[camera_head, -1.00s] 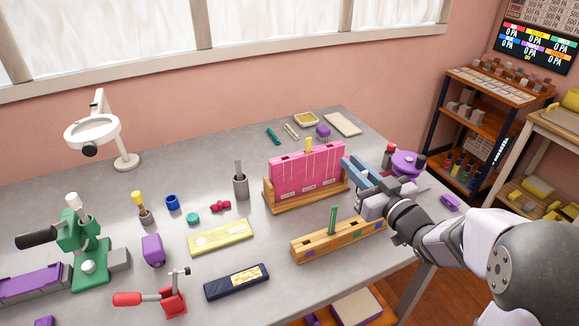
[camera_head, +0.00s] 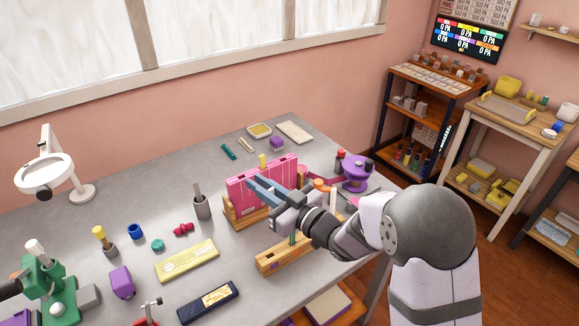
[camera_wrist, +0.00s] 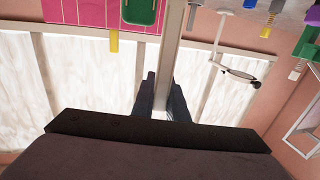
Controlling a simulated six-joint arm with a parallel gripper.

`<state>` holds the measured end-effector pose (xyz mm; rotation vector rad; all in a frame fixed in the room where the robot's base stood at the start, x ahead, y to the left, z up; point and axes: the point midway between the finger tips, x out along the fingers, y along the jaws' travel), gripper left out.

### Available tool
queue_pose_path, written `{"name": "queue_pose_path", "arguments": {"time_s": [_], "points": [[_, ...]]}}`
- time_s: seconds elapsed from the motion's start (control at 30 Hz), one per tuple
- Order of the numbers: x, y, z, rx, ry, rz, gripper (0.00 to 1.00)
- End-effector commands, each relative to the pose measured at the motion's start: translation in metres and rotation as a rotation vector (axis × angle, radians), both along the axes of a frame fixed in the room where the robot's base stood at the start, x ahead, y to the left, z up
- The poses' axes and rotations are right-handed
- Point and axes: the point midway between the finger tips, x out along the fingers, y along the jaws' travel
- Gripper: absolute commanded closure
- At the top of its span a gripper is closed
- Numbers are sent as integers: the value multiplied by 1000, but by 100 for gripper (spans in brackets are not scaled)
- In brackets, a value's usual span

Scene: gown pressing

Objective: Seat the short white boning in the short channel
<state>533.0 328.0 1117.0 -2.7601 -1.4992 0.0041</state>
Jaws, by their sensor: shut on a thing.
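The pink gown panel (camera_head: 240,192) stands upright in a wooden holder (camera_head: 231,222), with a yellow boning (camera_head: 262,160) sticking out of its top. In the wrist view part of the panel (camera_wrist: 75,12) shows at the upper left. My gripper (camera_head: 254,187), with blue fingers, is in front of the panel and hides much of it. In the wrist view a long pale strip (camera_wrist: 170,50), apparently the short white boning, runs up from between the shut fingers (camera_wrist: 164,98). In the head view this boning cannot be made out, and the short channel cannot be told.
A wooden rack (camera_head: 270,262) with a green strip stands below my arm. A purple spool-like fixture (camera_head: 357,172) stands to the right.

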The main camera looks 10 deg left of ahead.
Motion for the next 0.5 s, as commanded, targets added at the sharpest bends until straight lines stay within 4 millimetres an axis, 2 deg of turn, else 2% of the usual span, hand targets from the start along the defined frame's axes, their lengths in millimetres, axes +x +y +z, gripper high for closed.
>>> {"name": "queue_pose_path", "arguments": {"time_s": [0.03,0.17,0.3,0.4,0.5], "points": [[-6,21,16,0,0,36,100],[-7,66,38,2,-3,85,100],[9,107,60,3,-5,77,100],[31,122,72,3,-4,35,100],[58,125,85,4,-6,-26,100]]}}
